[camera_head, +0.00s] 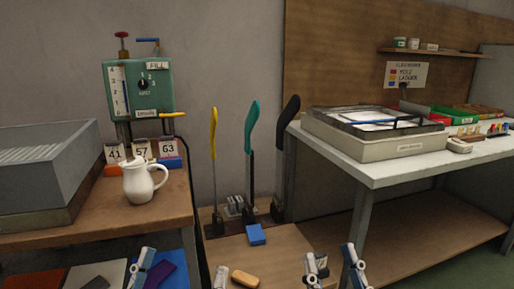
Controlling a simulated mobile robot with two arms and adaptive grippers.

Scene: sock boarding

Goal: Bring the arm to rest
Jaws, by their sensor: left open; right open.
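My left gripper (181,272) is at the bottom edge, left of centre, with its two fingertips well apart and nothing between them. My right gripper (333,266) is at the bottom edge, right of centre, also spread and empty. Only the tips of both grippers show; the arms behind them are out of view. Beyond them, a yellow foot-shaped board (214,135), a teal one (253,125) and a black one (288,120) stand upright on stands. Both grippers are apart from the boards.
A wooden work surface (290,240) carries a blue block (256,235) and a tan oblong piece (245,279). At left are a white pitcher (142,181), a grey box (45,170) and a green dial unit (140,88). At right, a white table (375,172) bears a shallow tray (370,148).

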